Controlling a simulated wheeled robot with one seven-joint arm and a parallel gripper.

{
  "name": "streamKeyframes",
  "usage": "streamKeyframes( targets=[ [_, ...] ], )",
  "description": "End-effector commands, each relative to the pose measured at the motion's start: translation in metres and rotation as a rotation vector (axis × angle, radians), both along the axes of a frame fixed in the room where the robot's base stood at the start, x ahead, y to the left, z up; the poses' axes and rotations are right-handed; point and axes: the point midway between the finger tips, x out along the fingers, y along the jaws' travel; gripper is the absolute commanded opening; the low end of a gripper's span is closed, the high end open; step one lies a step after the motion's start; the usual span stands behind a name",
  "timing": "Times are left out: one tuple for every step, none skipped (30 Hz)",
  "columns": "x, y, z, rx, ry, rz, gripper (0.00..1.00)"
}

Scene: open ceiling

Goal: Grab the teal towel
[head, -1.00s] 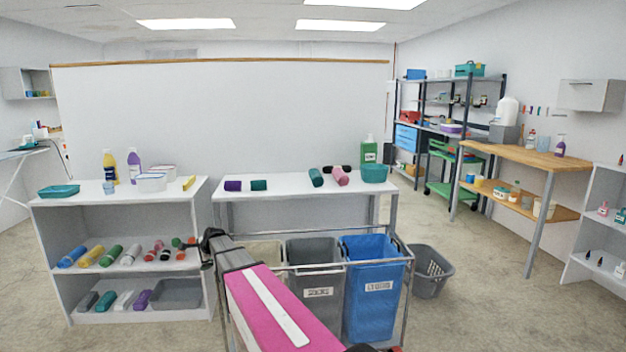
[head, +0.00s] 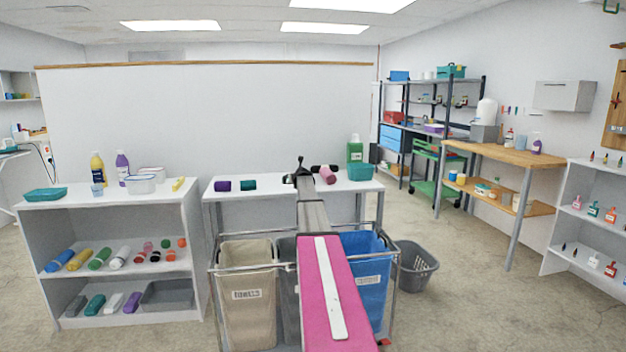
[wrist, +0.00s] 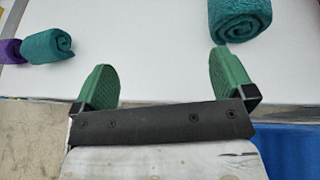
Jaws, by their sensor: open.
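A rolled teal towel (wrist: 238,18) lies on the white table at the upper right of the wrist view, just beyond my right fingertip. A smaller rolled teal towel (wrist: 47,46) lies at the left, beside a purple roll (wrist: 8,52); this pair also shows in the head view, teal (head: 248,185) and purple (head: 222,186). My gripper (wrist: 162,66) is open and empty, its green fingers spread over the table's near edge between the two teal towels.
Beige (head: 247,300) and blue (head: 365,270) bins stand in a metal-framed cart before the table. The table's middle is largely clear.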

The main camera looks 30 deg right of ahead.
Motion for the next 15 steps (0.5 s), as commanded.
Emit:
streamKeyframes(
  targets=[
    [-0.004, -0.025, 0.005, 0.041, -0.007, -0.037, 1.0],
    [-0.007, -0.037, 0.007, 0.065, -0.012, -0.056, 1.0],
    [-0.01, -0.049, 0.01, 0.091, -0.016, -0.077, 1.0],
    [-0.012, -0.056, 0.012, 0.108, -0.02, -0.089, 1.0],
    [-0.013, -0.063, 0.013, 0.12, -0.022, -0.1, 1.0],
    [-0.015, -0.069, 0.014, 0.135, -0.025, -0.112, 1.0],
    [-0.016, -0.072, 0.015, 0.141, -0.027, -0.117, 1.0],
    [-0.015, -0.074, 0.015, 0.147, -0.027, -0.12, 1.0],
    [-0.014, -0.076, 0.015, 0.151, -0.028, -0.123, 1.0],
    [-0.012, -0.076, 0.014, 0.152, -0.028, -0.123, 1.0],
    [-0.009, -0.077, 0.013, 0.153, -0.028, -0.123, 1.0],
    [-0.005, -0.078, 0.011, 0.152, -0.028, -0.123, 1.0],
    [-0.001, -0.078, 0.009, 0.152, -0.028, -0.123, 1.0],
    [0.003, -0.079, 0.008, 0.151, -0.027, -0.123, 1.0],
    [0.008, -0.08, 0.005, 0.151, -0.027, -0.123, 1.0]
  ],
)
